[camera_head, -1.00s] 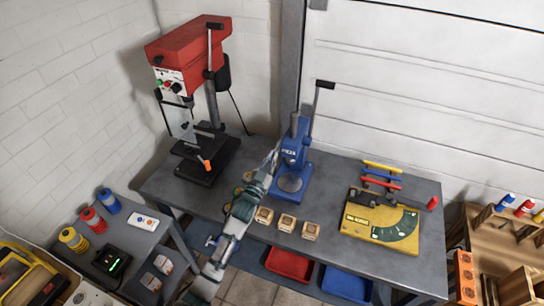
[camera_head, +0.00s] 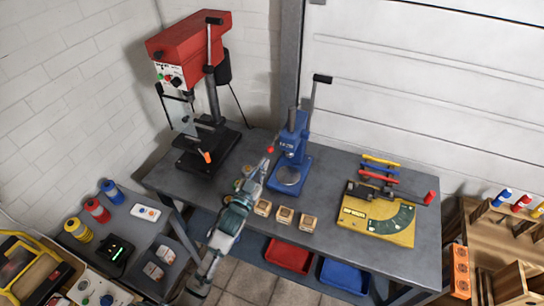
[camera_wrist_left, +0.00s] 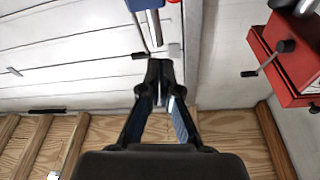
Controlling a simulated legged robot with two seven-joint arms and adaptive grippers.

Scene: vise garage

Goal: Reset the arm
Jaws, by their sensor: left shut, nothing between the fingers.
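My left gripper (camera_head: 267,164) is at the end of my arm, which reaches up from the bottom of the head view over the workbench (camera_head: 335,180). Its fingers are shut and empty. They also show in the left wrist view (camera_wrist_left: 160,66), pointing up with the tips together. The gripper is just left of the blue press (camera_head: 290,155), apart from it as far as I can tell. My right gripper is not in view.
Several small wooden blocks (camera_head: 284,215) lie right of my forearm. A red drill press (camera_head: 190,50) stands behind left. A yellow gauge plate (camera_head: 380,218) lies at right. Red (camera_head: 289,254) and blue (camera_head: 344,277) bins sit below the bench.

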